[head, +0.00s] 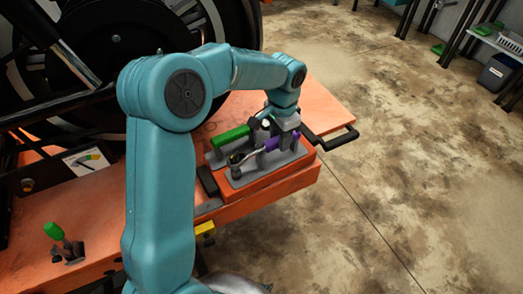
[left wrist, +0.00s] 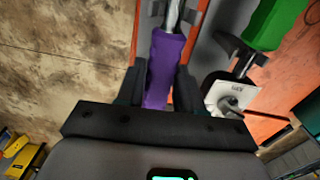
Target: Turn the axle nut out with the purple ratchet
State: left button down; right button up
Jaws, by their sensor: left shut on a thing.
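The purple ratchet (head: 271,145) lies over the grey tool holder (head: 247,178) on the orange bench, its metal shaft pointing left in the head view. My left gripper (head: 282,138) comes down on it from above. In the left wrist view, the fingers of my left gripper (left wrist: 158,88) are shut around the purple handle (left wrist: 165,65), and the shaft runs up between dark holder clips. I cannot tell whether the ratchet is fully seated or slightly lifted. The axle nut cannot be made out. My right gripper is not in view.
A green-handled tool (head: 232,137) lies beside the ratchet in the holder. Another green-handled tool (head: 55,231) stands at the bench's left. A large dark wheel (head: 120,45) stands behind my left arm. A black handle (head: 338,138) sticks out right. Open floor (head: 420,180) lies beyond.

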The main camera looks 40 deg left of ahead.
pick_arm(q)
jog(key=shift+r+p, duration=0.55)
jog(key=shift+r, duration=0.2)
jog(key=shift+r+p, duration=2.25)
jog(key=shift+r, duration=0.6)
